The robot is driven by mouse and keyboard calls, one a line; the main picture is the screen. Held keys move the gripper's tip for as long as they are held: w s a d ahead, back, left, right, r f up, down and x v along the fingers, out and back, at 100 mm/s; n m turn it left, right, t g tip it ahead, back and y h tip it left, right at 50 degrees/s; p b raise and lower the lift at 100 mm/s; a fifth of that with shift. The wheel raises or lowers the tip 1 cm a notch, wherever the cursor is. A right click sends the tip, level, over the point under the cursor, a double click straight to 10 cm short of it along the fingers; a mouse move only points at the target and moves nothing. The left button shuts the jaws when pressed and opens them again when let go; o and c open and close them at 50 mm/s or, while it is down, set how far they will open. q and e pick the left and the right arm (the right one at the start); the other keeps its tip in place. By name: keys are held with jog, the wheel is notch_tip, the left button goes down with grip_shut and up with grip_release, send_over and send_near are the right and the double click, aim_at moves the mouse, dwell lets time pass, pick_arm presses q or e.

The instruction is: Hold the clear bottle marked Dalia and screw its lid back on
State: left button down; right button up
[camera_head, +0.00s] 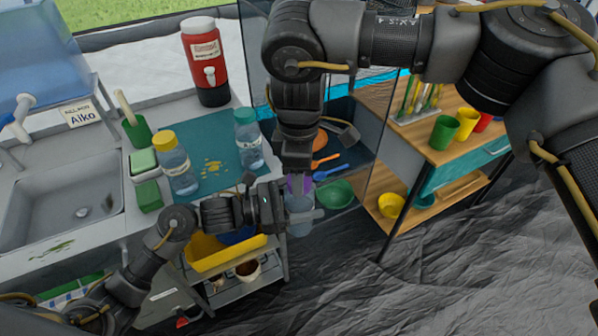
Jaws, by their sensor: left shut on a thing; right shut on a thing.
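A clear bottle (299,222) hangs upright in front of the counter, in the camera_head view. My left gripper (296,213) comes in from the left and is shut around its body. A purple lid (299,184) is at the top of the bottle. My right gripper (298,172) points down from above and is shut on the lid. I cannot tell whether the lid touches the bottle's neck or how far it is threaded. No name can be read on this bottle, as the gripper covers part of it.
A yellow-capped bottle (177,172) and a teal-capped bottle (248,148) stand on the teal mat (212,128). A red jug (206,65) stands behind. The sink (65,205) is at left. A wooden shelf (455,140) with cups is at right. The floor at lower right is clear.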

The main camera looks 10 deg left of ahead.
jog(key=m, duration=0.7)
jog(key=shift+m, duration=0.3)
jog(key=m, duration=0.8)
jog(key=o, duration=1)
jog(key=shift+c, duration=0.2)
jog(key=shift+r, duration=2.25)
